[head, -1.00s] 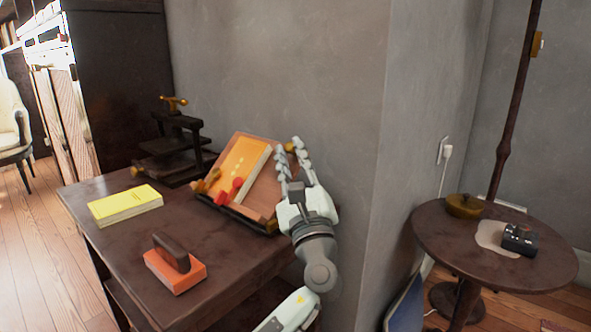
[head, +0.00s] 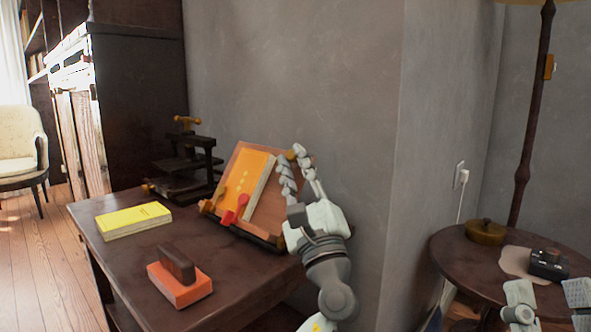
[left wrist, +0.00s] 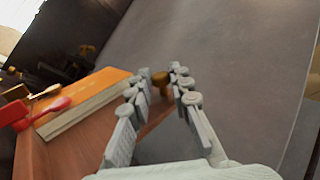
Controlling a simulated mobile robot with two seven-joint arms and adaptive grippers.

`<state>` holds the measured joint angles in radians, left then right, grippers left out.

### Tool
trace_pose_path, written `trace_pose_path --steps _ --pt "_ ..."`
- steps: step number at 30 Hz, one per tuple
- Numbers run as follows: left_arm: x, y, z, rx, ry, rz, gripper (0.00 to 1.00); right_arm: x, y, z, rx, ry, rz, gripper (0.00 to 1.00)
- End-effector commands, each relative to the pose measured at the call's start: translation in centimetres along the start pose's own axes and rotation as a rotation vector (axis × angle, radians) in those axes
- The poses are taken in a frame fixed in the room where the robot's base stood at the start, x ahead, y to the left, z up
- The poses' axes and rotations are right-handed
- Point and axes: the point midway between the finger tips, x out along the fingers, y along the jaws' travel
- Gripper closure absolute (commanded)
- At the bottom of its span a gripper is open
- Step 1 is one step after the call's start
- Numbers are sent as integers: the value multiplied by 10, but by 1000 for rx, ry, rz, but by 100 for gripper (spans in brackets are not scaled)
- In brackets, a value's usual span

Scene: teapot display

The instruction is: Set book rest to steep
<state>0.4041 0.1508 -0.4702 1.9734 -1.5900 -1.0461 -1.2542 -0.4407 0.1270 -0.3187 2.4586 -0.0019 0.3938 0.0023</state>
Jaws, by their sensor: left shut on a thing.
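The book rest is a tilted reddish wooden board (head: 268,212) on a dark base, leaning back on the table. An orange book (head: 243,177) lies against it, with a red holder (head: 235,210) at its front; both also show in the left wrist view. My left gripper (head: 297,158) is at the board's upper right edge, shut on the brass knob (left wrist: 160,79) there. The board's back and its support are hidden. My right gripper (head: 546,293) is at the lower right, fingers apart and empty, in front of the round table.
The dark table (head: 225,275) also holds a yellow book (head: 133,220), an orange block with a dark handle (head: 180,285) and a dark press (head: 185,165). The grey wall (head: 300,70) is close behind. A round table (head: 455,255) stands right.

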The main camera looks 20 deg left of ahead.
Motion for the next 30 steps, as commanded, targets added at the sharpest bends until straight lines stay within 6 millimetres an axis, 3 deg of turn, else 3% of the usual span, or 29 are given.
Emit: trace_pose_path --steps 11,12,17,26,30 --pt "-1 1 2 -2 -7 4 100 0 0 0 -1 5 0 60" --pt "-1 1 3 -2 -8 4 78 0 0 0 -1 5 0 60" --pt "-1 1 2 -1 -6 3 59 0 0 0 -1 4 0 60" --pt "-2 0 1 -1 -4 1 59 0 0 -1 1 5 1 60" --pt "-14 0 0 -2 -1 2 59 0 0 -1 1 5 1 60"
